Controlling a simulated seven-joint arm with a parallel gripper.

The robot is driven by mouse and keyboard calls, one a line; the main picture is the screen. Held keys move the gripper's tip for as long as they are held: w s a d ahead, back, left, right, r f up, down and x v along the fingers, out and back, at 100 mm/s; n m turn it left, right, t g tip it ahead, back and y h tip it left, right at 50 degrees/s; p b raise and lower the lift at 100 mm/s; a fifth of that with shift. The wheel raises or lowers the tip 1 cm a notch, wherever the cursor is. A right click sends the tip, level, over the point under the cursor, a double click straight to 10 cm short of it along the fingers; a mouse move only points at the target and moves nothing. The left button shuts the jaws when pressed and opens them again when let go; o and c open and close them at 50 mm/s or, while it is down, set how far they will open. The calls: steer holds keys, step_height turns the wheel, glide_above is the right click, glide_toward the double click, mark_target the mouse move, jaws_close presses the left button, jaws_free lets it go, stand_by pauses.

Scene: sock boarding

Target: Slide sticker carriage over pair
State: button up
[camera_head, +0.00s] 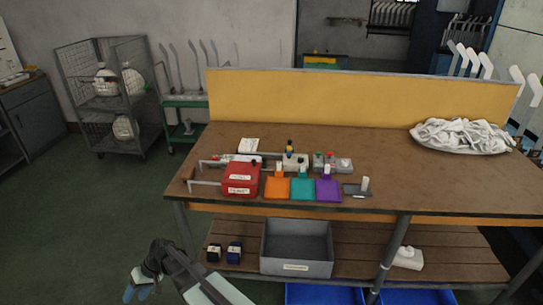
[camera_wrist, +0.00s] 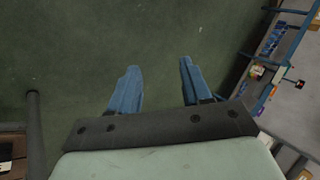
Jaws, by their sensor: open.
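A red box with white labels (camera_head: 240,179) stands at the left of the workbench, with metal rods reaching out to its left; it may be the sticker carriage, but its label is too small to read. I cannot make out a separate sock pair on the rods. A heap of white cloth, likely socks (camera_head: 462,136), lies at the bench's right end. My gripper (camera_head: 141,294) is low in front of the bench's left side, well apart from the red box. In the wrist view its two blue fingers (camera_wrist: 157,75) are spread and empty above the green floor.
Orange (camera_head: 277,188), teal (camera_head: 301,189) and purple (camera_head: 328,189) pads lie right of the red box, with a small grey plate (camera_head: 356,189) beyond. A grey bin (camera_head: 296,266) sits on the lower shelf. A yellow panel (camera_head: 350,98) backs the bench. Bare bench lies toward the right.

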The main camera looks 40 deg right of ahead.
steer(key=w+a+r+n+t+y, duration=0.1)
steer(key=w+a+r, duration=0.1)
steer(key=w+r, duration=0.5)
steer(key=w+a+r+t+y, duration=0.15)
steer(key=w+r, duration=0.35)
steer(key=r, duration=0.5)
steer(key=w+d+r+h, duration=0.1)
steer(key=w+d+r, duration=0.2)
steer(key=w+d, duration=0.3)
steer(key=w+d+r, duration=0.3)
steer(key=d+r, duration=0.1)
steer(key=d, duration=0.3)
steer(key=w+d+r+m+h, duration=0.1)
steer(key=w+d, duration=0.1)
steer(key=d, duration=0.6)
steer(key=w+d+r+h, duration=0.1)
steer(key=w+d+h, duration=0.1)
steer(key=d, duration=0.7)
steer(key=m+g+h, duration=0.3)
steer(key=m+h, duration=0.4)
glide_toward(290, 140)
step_height(290, 140, down, 8)
steer(key=shift+d+f, duration=0.1)
steer(key=shift+f, duration=0.05)
